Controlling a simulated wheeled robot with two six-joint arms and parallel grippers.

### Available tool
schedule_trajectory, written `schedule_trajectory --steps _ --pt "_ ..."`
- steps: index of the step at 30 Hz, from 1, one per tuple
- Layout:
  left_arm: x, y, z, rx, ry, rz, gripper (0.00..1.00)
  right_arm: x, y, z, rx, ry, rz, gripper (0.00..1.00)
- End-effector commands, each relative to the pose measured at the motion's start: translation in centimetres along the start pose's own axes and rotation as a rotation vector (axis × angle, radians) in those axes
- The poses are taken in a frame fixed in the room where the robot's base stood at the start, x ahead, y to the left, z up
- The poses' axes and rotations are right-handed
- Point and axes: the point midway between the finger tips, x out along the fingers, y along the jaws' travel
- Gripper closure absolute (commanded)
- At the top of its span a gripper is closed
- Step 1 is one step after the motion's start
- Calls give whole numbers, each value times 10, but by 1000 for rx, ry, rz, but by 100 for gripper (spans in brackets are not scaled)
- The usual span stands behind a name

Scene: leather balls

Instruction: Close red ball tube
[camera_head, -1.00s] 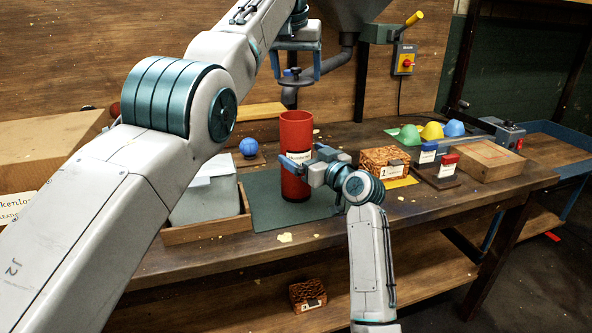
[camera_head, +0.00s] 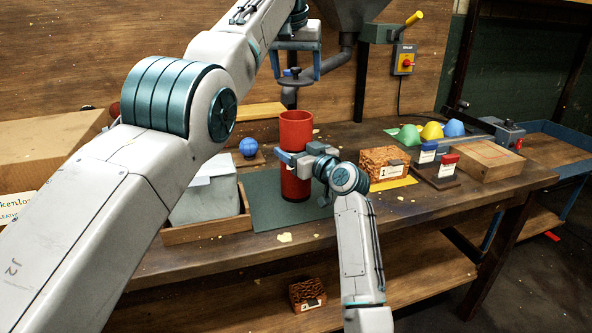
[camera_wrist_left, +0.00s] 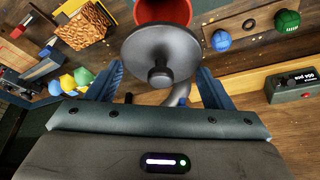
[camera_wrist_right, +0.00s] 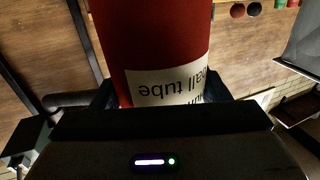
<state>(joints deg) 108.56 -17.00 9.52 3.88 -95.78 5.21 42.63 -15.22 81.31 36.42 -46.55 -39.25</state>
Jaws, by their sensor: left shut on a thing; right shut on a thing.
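The red tube (camera_head: 296,131) stands upright on the green mat (camera_head: 262,210), its open top facing up. My right gripper (camera_head: 299,162) is shut around its middle. In the right wrist view the tube (camera_wrist_right: 160,35) fills the space between the fingers, its white label reading upside down. My left gripper (camera_head: 296,70) is shut on a dark round lid with a knob (camera_head: 296,81) and holds it above the tube's opening, with a gap between. In the left wrist view the lid (camera_wrist_left: 158,58) sits between the blue fingers, with the tube's red rim (camera_wrist_left: 163,10) beyond it.
A blue ball (camera_head: 249,147) stands behind and left of the tube. A wooden tray with a grey bin (camera_head: 205,199) is at left. A patterned block (camera_head: 384,163) and stamps (camera_head: 436,168) stand at right. A grey hopper pipe (camera_head: 335,68) hangs behind the lid.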

Motion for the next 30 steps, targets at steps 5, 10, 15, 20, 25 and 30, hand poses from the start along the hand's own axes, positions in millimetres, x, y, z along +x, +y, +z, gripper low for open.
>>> schedule_trajectory --steps 5,10,15,20,25,30 --pt "7 1 1 1 0 1 47 0 0 0 0 0 0 72" --pt "17 1 5 2 0 1 47 0 0 0 0 0 0 72" --pt "30 1 11 0 0 2 47 0 0 0 -1 -1 0 72" --pt "44 0 17 0 0 0 47 0 0 0 -1 -1 0 72" --pt "45 0 18 0 1 0 47 0 0 0 -1 -1 0 72" --pt "45 0 18 0 0 0 47 0 0 0 -1 -1 1 72"
